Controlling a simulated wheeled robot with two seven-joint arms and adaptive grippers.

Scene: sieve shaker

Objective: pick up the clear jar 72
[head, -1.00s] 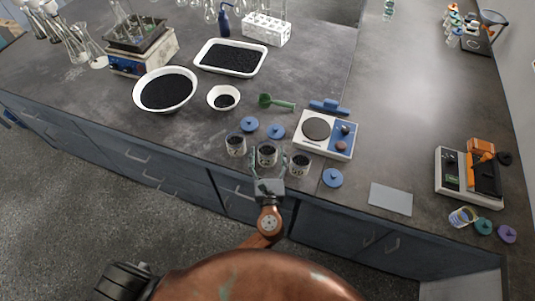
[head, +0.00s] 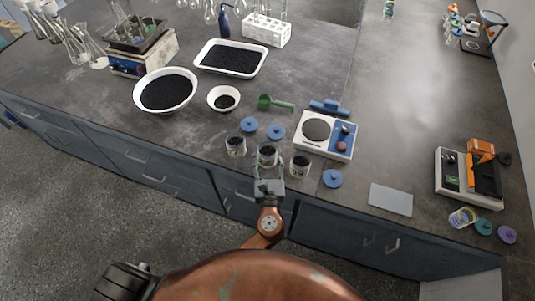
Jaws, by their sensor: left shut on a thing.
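Three small clear jars with dark granules stand in a row near the front edge of the bench: a left jar (head: 235,147), a middle jar (head: 267,154) and a right jar (head: 300,167). They carry labels too small to read, so I cannot tell which is 72. My left gripper (head: 268,165) is at the front edge, its fingers shut around the sides of the middle jar. That jar is upright and appears to be at bench level.
Blue lids (head: 332,178) lie beside the jars, with two more behind them. A white balance (head: 324,135) stands to the right, a green scoop (head: 275,102) and small white bowl (head: 224,98) behind.

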